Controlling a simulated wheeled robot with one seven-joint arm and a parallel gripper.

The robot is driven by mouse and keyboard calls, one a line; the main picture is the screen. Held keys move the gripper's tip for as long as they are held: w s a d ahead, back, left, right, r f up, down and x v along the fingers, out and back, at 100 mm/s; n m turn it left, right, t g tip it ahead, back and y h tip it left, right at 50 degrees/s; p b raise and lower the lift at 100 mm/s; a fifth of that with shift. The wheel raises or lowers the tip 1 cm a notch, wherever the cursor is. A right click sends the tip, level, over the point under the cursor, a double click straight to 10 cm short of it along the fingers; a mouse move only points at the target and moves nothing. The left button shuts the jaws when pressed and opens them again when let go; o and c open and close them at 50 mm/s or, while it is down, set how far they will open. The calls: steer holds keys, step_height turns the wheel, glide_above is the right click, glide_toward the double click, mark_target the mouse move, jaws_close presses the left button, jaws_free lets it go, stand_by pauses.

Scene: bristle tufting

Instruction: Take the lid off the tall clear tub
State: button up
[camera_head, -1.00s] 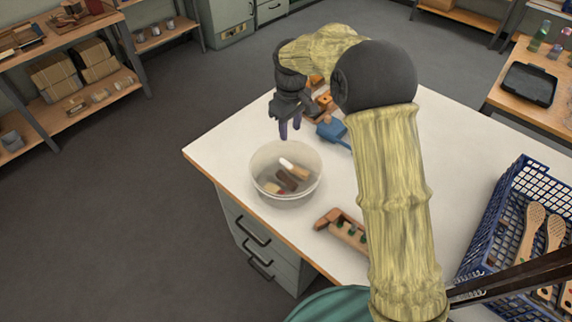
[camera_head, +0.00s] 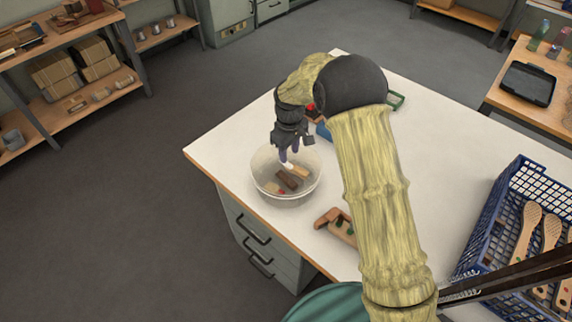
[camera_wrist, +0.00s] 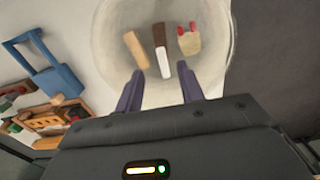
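The clear tub (camera_head: 262,184) stands on the white table near its left edge. It is round and see-through, with a pale rim. Inside show a tan block, a dark brown piece with a white end, and a pale piece with red tips. The tub (camera_wrist: 111,30) also shows in the wrist view. I cannot make out a separate lid on it. My gripper (camera_head: 289,154) is just above the far part of the tub's top. In the wrist view my gripper (camera_wrist: 160,82) is open, its two dark fingers apart with nothing visibly held. Whether they touch the tub is unclear.
A wooden block holder (camera_head: 338,224) lies right of the tub. A blue tool (camera_wrist: 55,75) and wooden pieces (camera_wrist: 50,116) lie beyond the tub. A blue basket (camera_head: 478,232) with wooden brushes stands at right. My arm covers part of the table.

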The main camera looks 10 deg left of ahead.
mark_target(288, 163)
steer(key=f, duration=0.2)
steer(key=f+p, duration=0.1)
steer(key=shift+s+a+f, duration=0.1)
steer(key=shift+a+f, duration=0.15)
steer(key=shift+f, duration=0.5)
steer(key=shift+d+r, duration=0.1)
steer(key=shift+d, duration=0.05)
steer(key=shift+c, duration=1.1)
jaws_close()
